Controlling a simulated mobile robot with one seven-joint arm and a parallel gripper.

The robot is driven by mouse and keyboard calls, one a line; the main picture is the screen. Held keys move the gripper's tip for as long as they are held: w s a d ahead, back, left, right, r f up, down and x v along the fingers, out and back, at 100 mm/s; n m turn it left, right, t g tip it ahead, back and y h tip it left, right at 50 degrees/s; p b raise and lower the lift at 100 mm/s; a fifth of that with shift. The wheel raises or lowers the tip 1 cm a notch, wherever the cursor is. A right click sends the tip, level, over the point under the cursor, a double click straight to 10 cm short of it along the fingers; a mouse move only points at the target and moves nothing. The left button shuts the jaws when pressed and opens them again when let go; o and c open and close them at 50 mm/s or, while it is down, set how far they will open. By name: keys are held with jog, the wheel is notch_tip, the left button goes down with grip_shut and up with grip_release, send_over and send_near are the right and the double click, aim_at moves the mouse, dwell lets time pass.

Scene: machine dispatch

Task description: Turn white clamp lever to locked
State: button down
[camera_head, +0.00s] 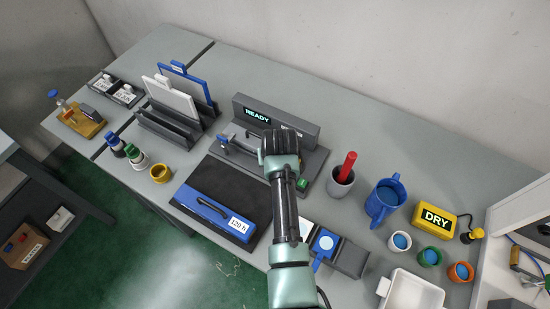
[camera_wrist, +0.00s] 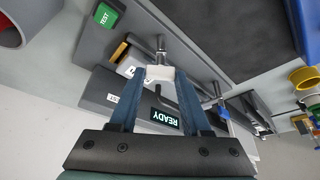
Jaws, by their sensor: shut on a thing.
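The machine fixture (camera_head: 318,158) stands at the back of the bench, with a READY display (camera_head: 257,116) and a green TEST button (camera_head: 302,184). My gripper (camera_head: 276,146) is over the middle of it and hides the white clamp lever in the head view. In the wrist view, the two blue fingers of my gripper (camera_wrist: 160,80) are shut on the white lever's end (camera_wrist: 160,73). A metal rod runs up from there to a post. A blue-handled lever (camera_head: 222,141) is at the left end of the fixture, apart from my gripper.
A grey cup with a red handle (camera_head: 342,182) and a blue two-handled mug (camera_head: 386,200) stand to the right. A rack with panels (camera_head: 164,122) is at left. The back right bench is clear.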

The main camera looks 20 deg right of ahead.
jog(key=m, duration=0.2)
jog(key=m+h, duration=0.1)
jog(key=m, duration=0.1)
jog(key=shift+w+a+g+h+b, duration=0.1)
jog(key=shift+w+g+h+b, duration=0.05)
jog(key=shift+g+h+b, duration=0.2)
jog(key=shift+m+g+h+b, duration=0.35)
jog(key=shift+m+g+b, duration=0.1)
jog(key=shift+m, duration=1.15)
jog(key=shift+c, duration=1.8)
grip_release()
jog(key=shift+a+r, duration=0.1)
jog(key=shift+r, duration=0.05)
jog(key=b+v, duration=0.2)
jog(key=v, duration=1)
jog(key=shift+r, duration=0.35)
